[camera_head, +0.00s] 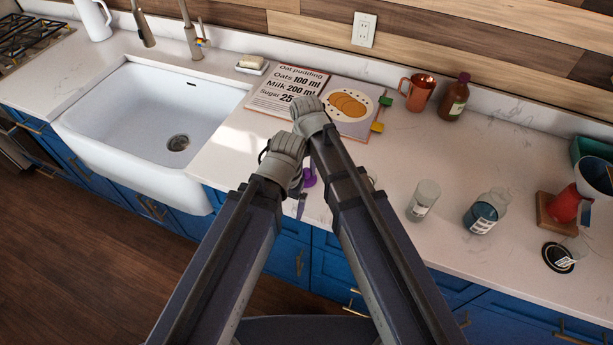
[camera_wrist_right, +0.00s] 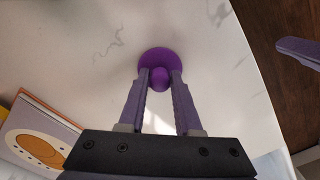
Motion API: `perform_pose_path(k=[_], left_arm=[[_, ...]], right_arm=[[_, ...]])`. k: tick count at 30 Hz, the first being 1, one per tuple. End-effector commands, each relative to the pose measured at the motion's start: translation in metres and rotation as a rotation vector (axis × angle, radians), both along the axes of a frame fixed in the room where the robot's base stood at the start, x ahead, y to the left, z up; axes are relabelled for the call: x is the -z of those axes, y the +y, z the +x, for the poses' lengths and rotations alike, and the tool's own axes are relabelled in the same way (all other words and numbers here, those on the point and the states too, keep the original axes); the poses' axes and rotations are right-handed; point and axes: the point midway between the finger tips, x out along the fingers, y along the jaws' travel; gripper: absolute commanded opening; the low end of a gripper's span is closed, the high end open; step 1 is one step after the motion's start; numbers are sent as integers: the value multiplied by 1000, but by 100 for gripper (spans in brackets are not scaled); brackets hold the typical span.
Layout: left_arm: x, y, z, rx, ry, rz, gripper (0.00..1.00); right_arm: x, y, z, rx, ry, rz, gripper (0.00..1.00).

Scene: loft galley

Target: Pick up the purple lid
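The purple lid (camera_head: 309,178) is a small disc with a round knob. In the head view it shows near the counter's front edge, partly hidden by my right arm. In the right wrist view the lid (camera_wrist_right: 158,57) is at the fingertips of my right gripper (camera_wrist_right: 160,78). Its two fingers lie against both sides of the knob. I cannot tell whether the lid touches the counter. My left gripper (camera_head: 301,206) is beside it, by the front edge; only a finger shows, and its opening is hidden.
A recipe book (camera_head: 345,105) lies open behind the arms. A copper mug (camera_head: 417,92) and brown bottle (camera_head: 454,97) stand at the back. A clear jar (camera_head: 423,200) and a jar of blue contents (camera_head: 487,211) stand right. The sink (camera_head: 110,122) is left. Counter between is mostly clear.

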Motion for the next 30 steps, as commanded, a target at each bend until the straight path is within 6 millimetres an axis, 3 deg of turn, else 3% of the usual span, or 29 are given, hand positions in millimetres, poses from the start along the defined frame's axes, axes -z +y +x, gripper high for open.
perform_pose_path(k=[1,8,30], left_arm=[[0,0,0,0,0,0,99],[0,0,0,0,0,0,99],[-7,0,0,0,0,0,99]], right_arm=[[0,0,0,0,0,0,26],[0,0,0,0,0,0,0],[-7,-1,0,1,0,0,0]])
